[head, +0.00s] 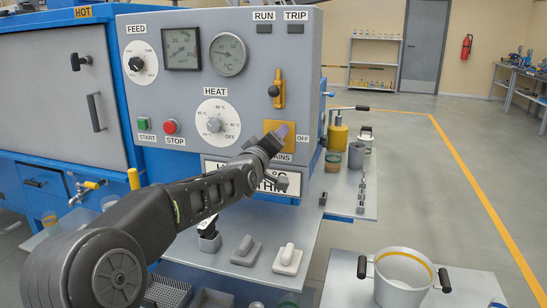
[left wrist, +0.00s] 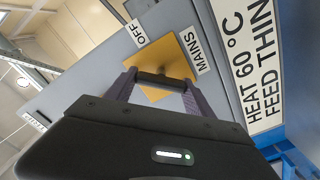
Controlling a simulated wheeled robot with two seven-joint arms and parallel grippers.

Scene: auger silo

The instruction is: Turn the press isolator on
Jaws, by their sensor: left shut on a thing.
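The press isolator's yellow plate (head: 270,126) is low on the right of the grey control panel, with OFF to its right and a partly covered MAINS label below. The yellow plate fills the middle of the left wrist view (left wrist: 160,52). My left gripper (head: 277,136) reaches it from the lower left. In the left wrist view its two purplish fingers (left wrist: 158,88) are on either side of a dark handle (left wrist: 160,79) in front of the plate, and are shut on it. Which way the handle points is hard to tell. My right gripper is not in view.
A yellow lever (head: 279,92) with a black knob is just above the isolator. The heat dial (head: 217,122) is to its left, and red stop (head: 171,127) and green start (head: 143,124) buttons farther left. A grey shelf (head: 262,222) with scoop-like tools is below.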

